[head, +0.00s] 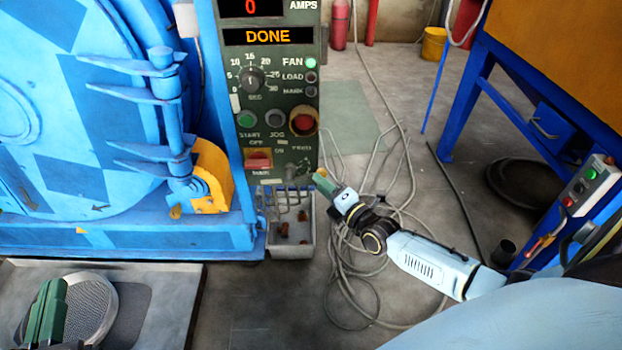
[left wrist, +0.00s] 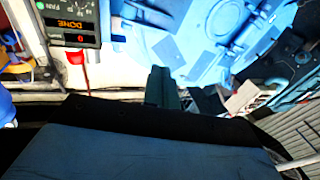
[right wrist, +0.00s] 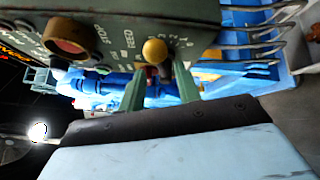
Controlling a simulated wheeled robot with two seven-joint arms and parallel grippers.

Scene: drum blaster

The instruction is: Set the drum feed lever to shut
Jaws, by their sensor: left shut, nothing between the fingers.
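The green control panel (head: 277,110) stands beside the blue drum (head: 60,130). A feed lever with a yellow ball knob (right wrist: 155,51) sticks out from the panel's lower right, by the FEED label. In the head view, a small yellow spot just left of my right gripper appears to be the knob. My right gripper (right wrist: 158,75) is open, its green fingers on either side of the knob with gaps visible; it also shows in the head view (head: 326,183). The lever's exact setting cannot be read. My left gripper (head: 45,312) is shut and empty at the lower left, well away from the panel.
The display (head: 261,37) reads DONE. A red switch (head: 258,160) and push buttons sit close to the lever. A grey bin (head: 290,240) stands below the panel. Loose cables (head: 375,260) lie on the floor. A round mesh sieve (head: 91,312) lies beside my left gripper.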

